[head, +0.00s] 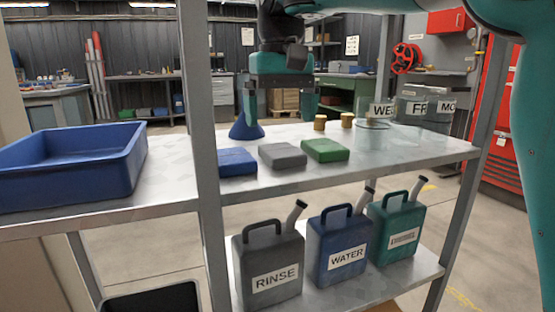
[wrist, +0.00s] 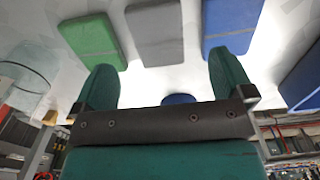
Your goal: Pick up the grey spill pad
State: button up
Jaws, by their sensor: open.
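The grey spill pad (head: 282,155) lies flat on the upper metal shelf, between a blue pad (head: 237,161) on its left and a green pad (head: 325,150) on its right. My gripper (head: 280,115) is open and empty, above the shelf and the pads in the head view. In the wrist view the grey pad (wrist: 157,32) shows beyond and between the two fingers (wrist: 165,80), apart from them. The green pad (wrist: 92,40) and the blue pad (wrist: 232,22) flank it there.
A blue funnel (head: 246,130) stands behind the pads. Two brass pieces (head: 320,123) and labelled clear containers (head: 377,112) are at the right. A blue tray (head: 70,160) is left of the shelf post (head: 200,130). Labelled jugs (head: 268,272) stand on the lower shelf.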

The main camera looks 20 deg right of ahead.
aim_at(283, 150)
jog(key=shift+d+f+b, duration=0.15)
jog(key=shift+f+b, duration=0.25)
jog(key=shift+f, duration=0.2)
jog(key=shift+d+f+b, duration=0.15)
jog(key=shift+f+b, duration=0.2)
jog(key=shift+f, duration=0.2)
notch_tip(283, 150, down, 5)
jog(key=b, duration=0.4)
jog(key=shift+w+a+r, duration=0.1)
jog(key=shift+r, duration=0.2)
jog(key=c, duration=1)
jog(key=shift+r+p, duration=0.8)
jog(key=shift+r, duration=0.1)
notch_tip(283, 150, up, 2)
jog(key=shift+p, duration=0.95)
jog(key=s+b, duration=0.1)
jog(key=s, duration=1.7)
jog(key=shift+f+b, duration=0.15)
jog(key=shift+b, duration=0.2)
